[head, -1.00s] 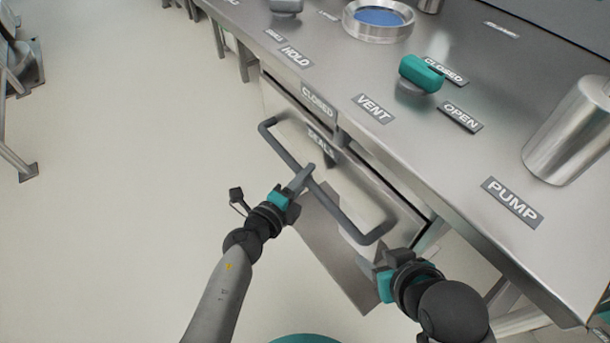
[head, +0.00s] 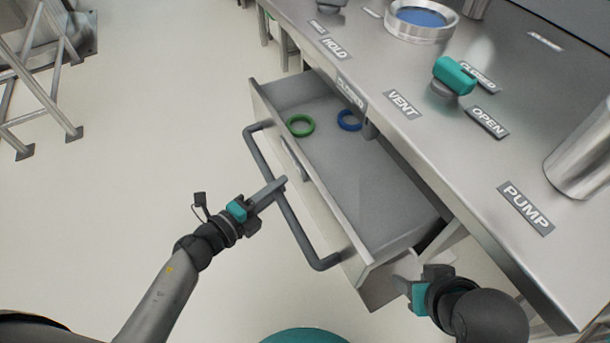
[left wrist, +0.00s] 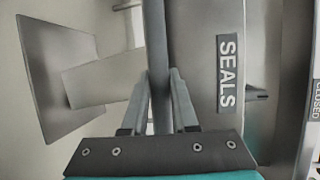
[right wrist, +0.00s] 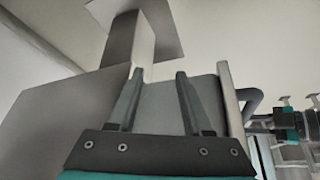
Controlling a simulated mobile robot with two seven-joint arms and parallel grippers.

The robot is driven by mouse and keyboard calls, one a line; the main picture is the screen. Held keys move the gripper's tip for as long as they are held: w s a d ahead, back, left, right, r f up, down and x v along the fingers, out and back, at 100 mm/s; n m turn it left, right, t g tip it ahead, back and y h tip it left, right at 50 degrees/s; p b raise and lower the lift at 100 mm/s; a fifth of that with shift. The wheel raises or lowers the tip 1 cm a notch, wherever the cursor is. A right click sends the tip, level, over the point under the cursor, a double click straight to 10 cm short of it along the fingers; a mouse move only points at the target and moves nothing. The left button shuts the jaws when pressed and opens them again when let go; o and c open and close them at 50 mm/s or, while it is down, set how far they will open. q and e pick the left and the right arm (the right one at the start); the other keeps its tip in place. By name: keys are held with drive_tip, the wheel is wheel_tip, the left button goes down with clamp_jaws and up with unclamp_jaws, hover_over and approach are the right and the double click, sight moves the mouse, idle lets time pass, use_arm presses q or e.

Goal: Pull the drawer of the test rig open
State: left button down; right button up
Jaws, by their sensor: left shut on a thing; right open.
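The drawer (head: 385,185) of the test rig stands well out from under the steel worktop. Its grey bar handle (head: 318,262) runs along the front panel. My left gripper (head: 278,187) is shut on the handle near its middle. In the left wrist view the bar (left wrist: 156,70) passes between the two fingers, beside the SEALS label (left wrist: 227,72). A green ring (head: 300,125) and a blue ring (head: 349,120) lie inside the drawer. My right gripper (head: 408,268) is beside the drawer's near end. In the right wrist view its fingers (right wrist: 159,90) are apart and no object is clearly held.
The worktop (head: 440,150) carries a teal-handled valve (head: 455,77), a round port with a blue centre (head: 422,18) and a metal cylinder (head: 585,160). A metal frame (head: 40,85) stands at the upper left. The floor left of the drawer is clear.

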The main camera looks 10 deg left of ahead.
use_arm(q)
drive_tip(key=s+a, duration=0.4)
drive_tip(key=a, duration=0.2)
drive_tip(key=shift+s, duration=0.15)
drive_tip(key=shift+a, duration=0.1)
drive_tip(key=c, duration=0.7)
unclamp_jaws()
use_arm(e)
drive_tip(key=shift+a, duration=0.1)
use_arm(q)
drive_tip(key=p+v, duration=0.3)
drive_tip(key=v, duration=1.2)
drive_tip(key=shift+r+p, duration=0.1)
drive_tip(key=shift+p, duration=0.3)
use_arm(e)
wheel_tip(320, 180, down, 8)
drive_tip(key=g, duration=0.1)
drive_tip(key=shift+s+d+r+g, duration=0.25)
drive_tip(key=shift+s+d+g, duration=0.05)
drive_tip(key=shift+s+g, duration=0.15)
